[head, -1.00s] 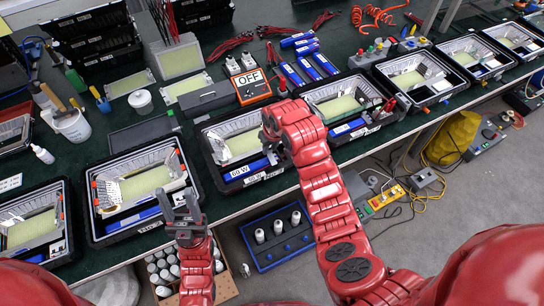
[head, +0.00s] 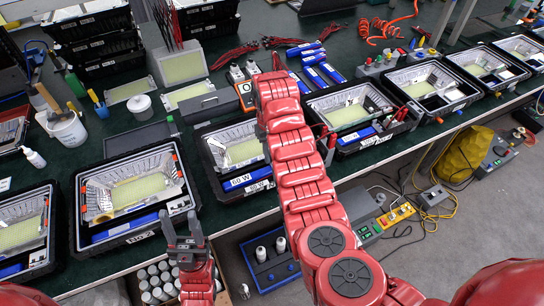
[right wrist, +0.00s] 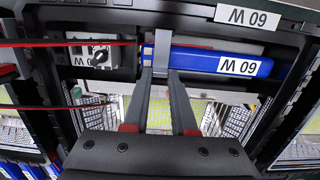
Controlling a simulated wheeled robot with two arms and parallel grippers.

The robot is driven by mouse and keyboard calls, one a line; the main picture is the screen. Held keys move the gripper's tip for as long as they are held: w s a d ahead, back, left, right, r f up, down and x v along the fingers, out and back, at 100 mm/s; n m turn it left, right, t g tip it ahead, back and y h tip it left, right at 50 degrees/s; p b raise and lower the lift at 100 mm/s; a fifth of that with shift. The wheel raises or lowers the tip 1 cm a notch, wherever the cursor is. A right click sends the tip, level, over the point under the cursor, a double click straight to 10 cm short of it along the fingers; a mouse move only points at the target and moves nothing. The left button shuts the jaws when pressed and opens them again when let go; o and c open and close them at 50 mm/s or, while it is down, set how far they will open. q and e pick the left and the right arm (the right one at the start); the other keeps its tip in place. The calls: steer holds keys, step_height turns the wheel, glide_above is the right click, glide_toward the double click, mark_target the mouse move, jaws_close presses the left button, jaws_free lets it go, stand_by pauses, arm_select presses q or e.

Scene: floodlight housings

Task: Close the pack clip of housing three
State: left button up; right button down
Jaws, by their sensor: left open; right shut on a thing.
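The housing labelled 60 W (head: 201,160), third from the left in the front row, is an open black case with a reflector inside. It is partly hidden by my right arm. In the right wrist view its blue pack (right wrist: 220,60) lies along the wall, and a narrow grey clip (right wrist: 162,48) stands across the pack's end. My right gripper (right wrist: 161,78) is shut on the clip's lower end. I cannot tell whether the clip is latched. The head view hides this gripper behind the arm. My left gripper (head: 184,224) is open and empty, in front of the table edge.
Similar housings stand left (head: 75,215) and right (head: 397,123) along the bench. In the right wrist view, a grey switch box (right wrist: 98,56) sits left of the clip and red leads cross the left side. An orange box (head: 240,97) stands behind, partly hidden.

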steer(key=shift+f, duration=0.1)
stand_by(0.5)
steer(key=c, duration=0.7)
jaws_free()
steer(key=shift+w+a+r, duration=0.1)
steer(key=shift+w+r, duration=0.15)
steer(key=shift+r, duration=2.65)
steer(key=shift+w+a+r, duration=0.15)
steer(key=shift+w+r, duration=0.15)
steer(key=shift+r, duration=2.55)
steer(key=shift+w+a+r, duration=0.1)
steer(key=shift+w+r, duration=0.15)
steer(key=shift+r, duration=2.65)
